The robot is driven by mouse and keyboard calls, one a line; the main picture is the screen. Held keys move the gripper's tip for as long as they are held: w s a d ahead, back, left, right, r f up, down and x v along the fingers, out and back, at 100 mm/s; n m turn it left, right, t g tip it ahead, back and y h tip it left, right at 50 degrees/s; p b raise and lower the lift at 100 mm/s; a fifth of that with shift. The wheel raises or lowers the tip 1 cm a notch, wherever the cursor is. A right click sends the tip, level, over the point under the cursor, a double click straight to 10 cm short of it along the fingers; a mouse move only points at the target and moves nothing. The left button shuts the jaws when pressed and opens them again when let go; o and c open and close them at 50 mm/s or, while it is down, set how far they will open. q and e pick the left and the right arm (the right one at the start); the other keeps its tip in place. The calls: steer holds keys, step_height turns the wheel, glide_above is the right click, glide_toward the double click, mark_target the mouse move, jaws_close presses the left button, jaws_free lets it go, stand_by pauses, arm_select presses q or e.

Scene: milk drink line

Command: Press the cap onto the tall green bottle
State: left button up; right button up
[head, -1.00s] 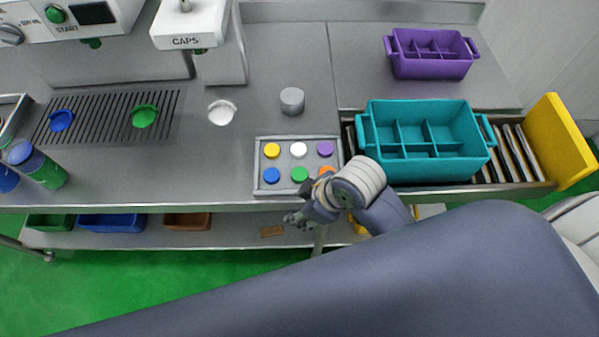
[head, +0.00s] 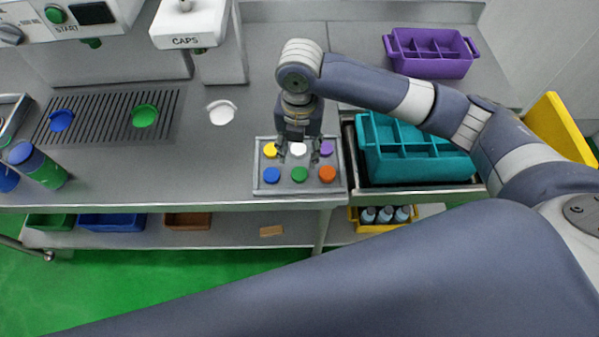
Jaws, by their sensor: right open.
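A tray (head: 257,188) on the counter holds yellow (head: 271,149), white (head: 298,149), purple (head: 326,149), blue (head: 272,174), green (head: 299,174) and orange (head: 327,173) caps. My right gripper (head: 302,154) points down, open and empty, over the tray's back row around the white cap. I cannot tell whether it touches. My left gripper is out of view.
A white caps machine (head: 188,25) stands behind.

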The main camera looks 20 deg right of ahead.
steer(key=shift+d+r, duration=0.1)
steer(key=shift+d, duration=0.05)
steer(key=p, duration=0.1)
glide_above(300, 173)
steer(key=shift+s+f, duration=0.2)
steer(key=shift+f, duration=1.25)
steer(key=shift+s+f, duration=0.15)
steer(key=shift+f, duration=1.25)
steer(key=shift+f+p, duration=0.25)
steer(key=shift+p, duration=0.05)
steer(key=shift+w+f+p, duration=0.2)
steer(key=shift+f+p, duration=0.2)
steer(key=shift+f, duration=0.8)
steer(key=shift+w+f+p, duration=0.15)
steer(key=shift+f+p, duration=0.2)
steer(key=shift+f, duration=0.8)
steer(key=shift+c, duration=0.2)
